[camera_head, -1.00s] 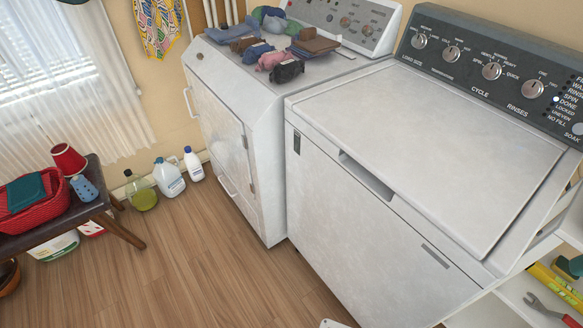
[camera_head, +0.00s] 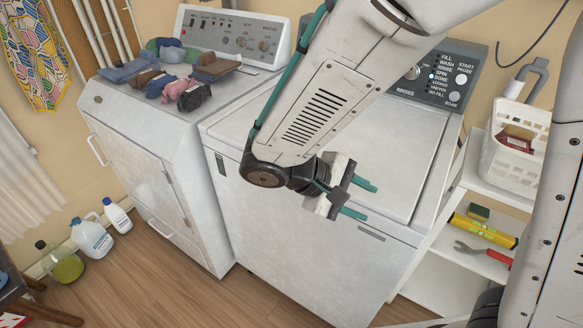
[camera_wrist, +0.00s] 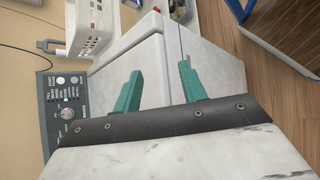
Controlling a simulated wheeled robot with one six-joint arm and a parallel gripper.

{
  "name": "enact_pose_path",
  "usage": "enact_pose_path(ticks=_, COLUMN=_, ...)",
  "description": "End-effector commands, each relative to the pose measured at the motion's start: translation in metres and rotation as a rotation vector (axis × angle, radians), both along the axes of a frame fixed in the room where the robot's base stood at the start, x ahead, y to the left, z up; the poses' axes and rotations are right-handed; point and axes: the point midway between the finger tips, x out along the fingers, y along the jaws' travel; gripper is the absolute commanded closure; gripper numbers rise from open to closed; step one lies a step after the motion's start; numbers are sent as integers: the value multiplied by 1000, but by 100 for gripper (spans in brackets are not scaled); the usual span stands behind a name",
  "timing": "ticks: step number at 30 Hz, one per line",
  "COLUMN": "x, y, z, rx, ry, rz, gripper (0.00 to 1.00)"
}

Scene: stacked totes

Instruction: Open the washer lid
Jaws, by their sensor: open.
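The white washer (camera_head: 285,240) stands in the middle of the head view, with its lid (camera_head: 405,155) shut flat on top. My gripper (camera_head: 367,201) is open and empty, with two teal fingers pointing right, in front of the lid's front right part in the picture. I cannot tell its exact height above the lid. My arm covers the middle of the lid and part of the control panel (camera_head: 440,80). The recess at the lid's front edge is hidden behind my wrist. In the wrist view, the open fingers (camera_wrist: 160,72) show against the washer's white top.
A white dryer (camera_head: 150,150) with folded clothes (camera_head: 180,85) on it stands left of the washer. A white shelf (camera_head: 450,270) with tools and a white basket (camera_head: 515,150) stands close on the right. Bottles (camera_head: 90,238) stand on the floor at left. Floor shows in front.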

Motion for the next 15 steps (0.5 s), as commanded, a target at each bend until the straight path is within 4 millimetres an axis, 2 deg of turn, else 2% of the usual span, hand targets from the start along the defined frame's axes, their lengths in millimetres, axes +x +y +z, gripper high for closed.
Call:
enact_pose_path(ticks=1, x=9, y=15, z=-13, rx=-78, ry=-25, rz=72, gripper=58)
enact_pose_path(ticks=3, x=25, y=34, z=-28, rx=-173, ry=-96, rz=169, gripper=58)
enact_pose_path(ticks=5, x=38, y=53, z=-40, rx=-242, ry=-174, rz=258, gripper=58)
enact_pose_path(ticks=9, x=68, y=104, z=-66, rx=-332, ry=-416, rz=463, gripper=58)
enact_pose_path(ticks=12, x=88, y=140, z=-75, rx=-318, ry=-636, rz=582, gripper=58)
enact_pose_path(ticks=15, x=101, y=159, z=-71, rx=-269, ry=-801, rz=623, gripper=58)
